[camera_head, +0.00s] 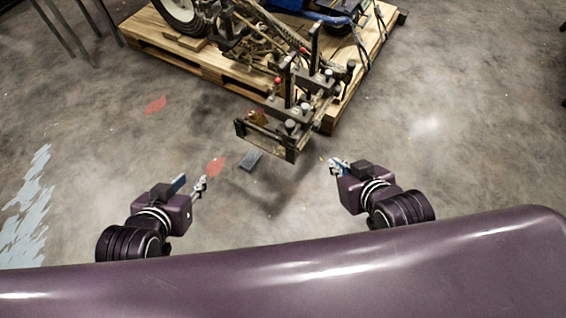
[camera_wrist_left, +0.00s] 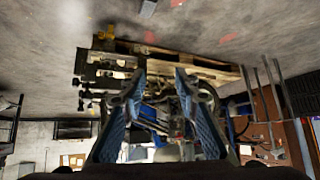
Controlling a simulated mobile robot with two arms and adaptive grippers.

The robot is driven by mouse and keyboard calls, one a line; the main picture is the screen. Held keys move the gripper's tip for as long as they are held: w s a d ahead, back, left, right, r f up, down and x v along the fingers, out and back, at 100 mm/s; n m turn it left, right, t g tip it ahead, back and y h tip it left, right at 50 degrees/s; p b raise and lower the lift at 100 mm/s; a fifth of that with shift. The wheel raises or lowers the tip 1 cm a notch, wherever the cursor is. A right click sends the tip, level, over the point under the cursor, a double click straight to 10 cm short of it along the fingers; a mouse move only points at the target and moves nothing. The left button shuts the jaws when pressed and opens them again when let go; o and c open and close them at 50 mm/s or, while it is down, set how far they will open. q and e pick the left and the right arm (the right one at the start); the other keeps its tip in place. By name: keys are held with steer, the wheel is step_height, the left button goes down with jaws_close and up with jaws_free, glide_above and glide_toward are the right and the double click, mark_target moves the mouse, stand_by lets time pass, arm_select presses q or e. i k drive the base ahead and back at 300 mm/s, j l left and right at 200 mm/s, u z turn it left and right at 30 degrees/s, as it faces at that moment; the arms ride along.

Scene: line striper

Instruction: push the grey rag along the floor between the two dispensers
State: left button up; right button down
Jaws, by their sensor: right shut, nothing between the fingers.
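A small flat grey piece, apparently the grey rag (camera_head: 251,160), lies on the floor below the front metal frame of the line striper (camera_head: 268,140). A small grey shape also shows on the floor at the top of the left wrist view (camera_wrist_left: 147,8). I cannot tell which parts of the frame are the two dispensers. My left gripper (camera_head: 189,184) is open and empty, left of the rag and apart from it; its parted fingers (camera_wrist_left: 158,76) fill the middle of the left wrist view. My right gripper (camera_head: 334,165) is shut and empty, right of the rag.
The striper stands on a wooden pallet (camera_head: 215,69) at the back, its front frame overhanging the floor. Reddish patches (camera_head: 215,167) and a pale paint patch (camera_head: 25,215) mark the concrete. Metal legs (camera_head: 65,30) stand at upper left. The floor to the right is clear.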

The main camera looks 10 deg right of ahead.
mark_target(252, 158)
steer(key=i+j+z, duration=0.2)
steer(key=j+z, duration=0.25)
steer(key=i+j+z, duration=0.1)
steer(key=j+z, duration=0.8)
steer(key=j, duration=0.15)
steer(key=j+z, duration=0.45)
steer(key=k+j, duration=0.05)
steer(key=j, duration=0.05)
